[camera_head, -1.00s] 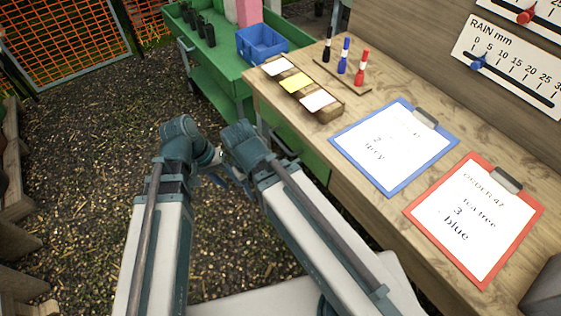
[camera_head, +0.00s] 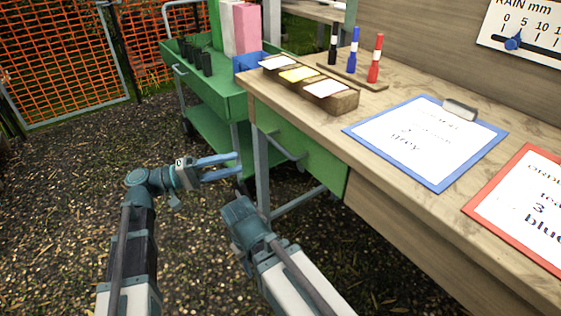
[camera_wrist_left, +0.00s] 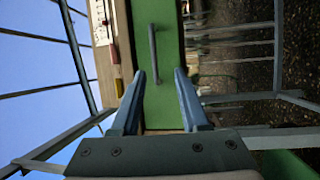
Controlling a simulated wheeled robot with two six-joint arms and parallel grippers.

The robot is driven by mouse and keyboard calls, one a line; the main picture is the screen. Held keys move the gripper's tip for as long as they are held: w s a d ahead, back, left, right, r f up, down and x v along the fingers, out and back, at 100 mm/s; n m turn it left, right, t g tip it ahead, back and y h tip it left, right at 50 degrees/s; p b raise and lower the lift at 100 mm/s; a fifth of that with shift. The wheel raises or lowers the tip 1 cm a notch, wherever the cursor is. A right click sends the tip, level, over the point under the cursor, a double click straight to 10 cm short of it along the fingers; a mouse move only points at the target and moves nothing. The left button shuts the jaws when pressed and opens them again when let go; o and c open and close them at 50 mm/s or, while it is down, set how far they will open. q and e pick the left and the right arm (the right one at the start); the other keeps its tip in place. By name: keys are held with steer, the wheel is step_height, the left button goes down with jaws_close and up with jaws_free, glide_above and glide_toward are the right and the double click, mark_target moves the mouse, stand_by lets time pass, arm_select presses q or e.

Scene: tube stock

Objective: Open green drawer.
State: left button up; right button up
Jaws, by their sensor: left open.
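The green drawer (camera_head: 312,162) is under the wooden bench top, its front flush with the frame, so it looks shut. Its bar handle (camera_head: 287,148) stands out from the front. My left gripper (camera_head: 238,163) is open and empty, left of the handle and apart from it, fingers pointing at the drawer side. In the left wrist view the handle (camera_wrist_left: 153,54) lies ahead, beyond the two open fingertips (camera_wrist_left: 160,73), against the green drawer front (camera_wrist_left: 165,105). My right arm shows at the lower middle, but its gripper's fingers are hidden.
The wooden bench (camera_head: 400,107) carries seed boxes (camera_head: 303,92), markers (camera_head: 354,50), a blue clipboard (camera_head: 375,165) and a red clipboard (camera_head: 485,200). A green cart (camera_head: 235,105) with a blue crate (camera_head: 247,62) stands behind. Bench legs frame the space below the drawer.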

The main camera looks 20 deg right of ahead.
mark_target(281, 147)
arm_select(q)
steer(key=shift+h, duration=0.3)
steer(key=d+r, duration=0.1)
steer(key=d, duration=0.3)
steer(key=d+r+p, duration=0.1)
steer(key=d, duration=0.4)
steer(key=d+r+p, duration=0.1)
steer(key=d, duration=0.3)
steer(key=shift+s+d, duration=0.15)
steer(key=shift+s, duration=0.05)
jaws_close()
stand_by(1.0)
